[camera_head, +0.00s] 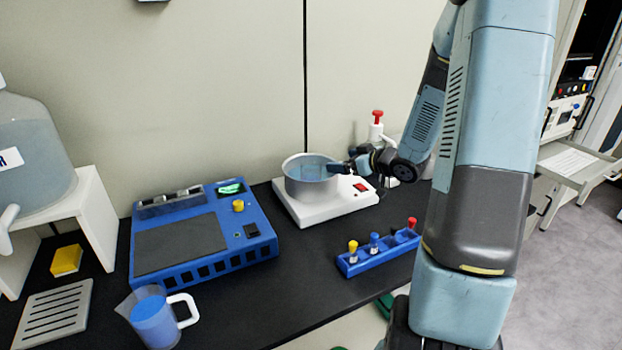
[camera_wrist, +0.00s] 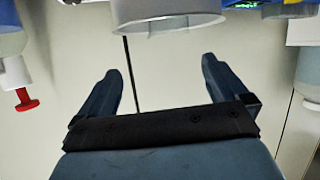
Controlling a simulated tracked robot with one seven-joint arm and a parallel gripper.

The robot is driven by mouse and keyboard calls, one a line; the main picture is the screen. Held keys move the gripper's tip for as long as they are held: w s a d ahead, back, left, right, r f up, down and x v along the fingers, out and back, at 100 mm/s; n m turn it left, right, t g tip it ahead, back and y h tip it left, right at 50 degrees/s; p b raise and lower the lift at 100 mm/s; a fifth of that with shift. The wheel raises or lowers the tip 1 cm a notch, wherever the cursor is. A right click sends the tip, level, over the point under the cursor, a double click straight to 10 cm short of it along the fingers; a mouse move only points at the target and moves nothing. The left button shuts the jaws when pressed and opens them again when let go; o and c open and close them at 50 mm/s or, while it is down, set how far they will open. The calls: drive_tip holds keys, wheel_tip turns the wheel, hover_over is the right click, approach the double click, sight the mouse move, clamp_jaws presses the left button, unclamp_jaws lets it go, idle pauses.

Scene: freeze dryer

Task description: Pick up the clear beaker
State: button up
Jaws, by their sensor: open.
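A clear beaker (camera_head: 152,318) with a pale handle and spout stands upright at the front left of the black bench, with blue contents. My gripper (camera_head: 342,168) is far from it, at the right side of a round metal pot (camera_head: 312,188). In the wrist view my gripper (camera_wrist: 160,68) is open, with nothing between its fingers. A pale round vessel, apparently the pot (camera_wrist: 166,14), shows at the top edge there, beyond the fingertips. Whether the fingers touch the pot cannot be told. The clear beaker cannot be made out in the wrist view.
The pot sits on a white hotplate (camera_head: 330,210). A blue device (camera_head: 200,245) stands between it and the beaker. A blue rack (camera_head: 378,255) with colored-capped vials is at the front right. A white stand (camera_head: 95,215) carries a large jug (camera_head: 35,145). A slotted tray (camera_head: 50,315) lies left.

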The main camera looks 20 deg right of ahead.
drive_tip(key=y, duration=0.1)
approach(304, 163)
drive_tip(key=w, duration=0.1)
drive_tip(key=shift+f+x, duration=0.2)
drive_tip(key=shift+x, duration=2.9)
drive_tip(key=shift+s+a, duration=0.1)
drive_tip(key=shift+s, duration=0.1)
drive_tip(key=c, duration=1.6)
drive_tip(key=shift+r, duration=0.15)
